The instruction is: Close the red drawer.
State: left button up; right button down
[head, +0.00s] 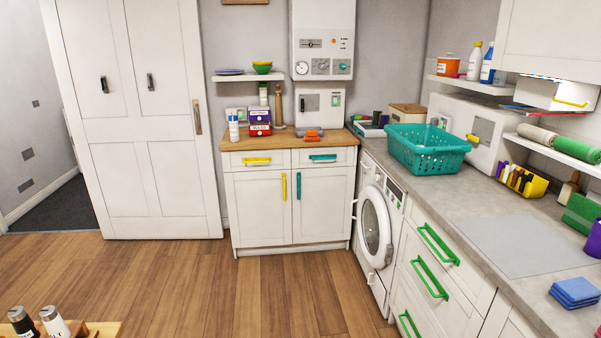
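No red drawer or red handle shows in the head view. The drawers I see are white with coloured handles. The back cabinet has a yellow-handled drawer (257,161) and a teal-handled drawer (323,158), both looking shut. Under the right counter are several green-handled drawers (437,246), which look flush with the front; the lowest is cut by the picture's bottom edge. Neither of my grippers is in view.
The wooden floor (200,270) in the middle is clear. A washing machine (377,230) stands in the corner. A teal basket (428,150) sits on the grey counter (470,205). A wooden surface with two small cylinders (54,322) shows at bottom left. A white door (135,120) is at left.

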aim_at(261, 129)
jog(key=i+u, duration=0.15)
jog(key=i, duration=0.7)
jog(key=i+l+u, duration=0.1)
jog(key=i, duration=0.75)
